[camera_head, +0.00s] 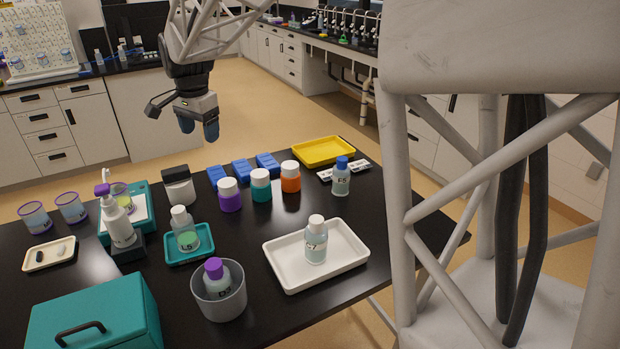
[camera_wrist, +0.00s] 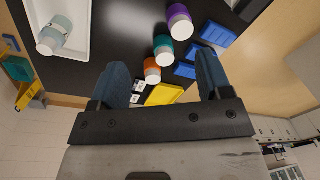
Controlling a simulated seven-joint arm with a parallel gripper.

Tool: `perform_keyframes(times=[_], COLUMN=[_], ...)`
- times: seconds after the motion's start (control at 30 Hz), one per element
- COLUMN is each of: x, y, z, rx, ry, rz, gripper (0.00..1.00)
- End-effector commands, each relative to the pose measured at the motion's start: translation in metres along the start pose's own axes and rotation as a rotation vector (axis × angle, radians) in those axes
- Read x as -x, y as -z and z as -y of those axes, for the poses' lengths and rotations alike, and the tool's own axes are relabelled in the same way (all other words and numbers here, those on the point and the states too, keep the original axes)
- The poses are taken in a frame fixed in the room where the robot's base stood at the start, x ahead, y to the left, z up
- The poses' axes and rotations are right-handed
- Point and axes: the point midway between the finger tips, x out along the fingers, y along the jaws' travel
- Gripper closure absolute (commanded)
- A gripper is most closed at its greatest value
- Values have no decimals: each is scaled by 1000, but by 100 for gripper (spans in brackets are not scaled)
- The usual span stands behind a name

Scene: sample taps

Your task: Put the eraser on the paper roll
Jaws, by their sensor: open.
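I can make out no eraser and no paper roll in either view. My gripper (camera_head: 199,128) hangs above the far side of the black table, its two blue fingers apart and nothing between them. It is well above the blue racks (camera_head: 242,170) and the row of purple-bodied (camera_head: 230,200), teal-bodied (camera_head: 261,189) and orange-bodied (camera_head: 290,182) bottles with white lids. In the wrist view the fingers are spread, with the orange bottle (camera_wrist: 153,68) and the yellow tray (camera_wrist: 166,95) showing between them, below and apart.
A white tray (camera_head: 284,277) holds a labelled bottle (camera_head: 316,245). A grey cup (camera_head: 238,302) holds a purple-capped bottle (camera_head: 214,268). A teal case (camera_head: 125,312) stands front left. A blue-capped bottle (camera_head: 341,182) stands at the right.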

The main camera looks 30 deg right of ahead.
Motion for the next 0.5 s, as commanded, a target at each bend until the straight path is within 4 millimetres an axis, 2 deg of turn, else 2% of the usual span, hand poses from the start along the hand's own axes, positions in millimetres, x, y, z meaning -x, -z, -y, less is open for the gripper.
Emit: perform_keyframes(times=[0.03, 0.1, 0.5], x=[10, 14, 26], y=[-6, -13, -57], z=[-15, -35, -145], rx=[29, 78, 349], ry=[12, 17, 41], rz=[-7, -12, -42], gripper=[28, 28, 28])
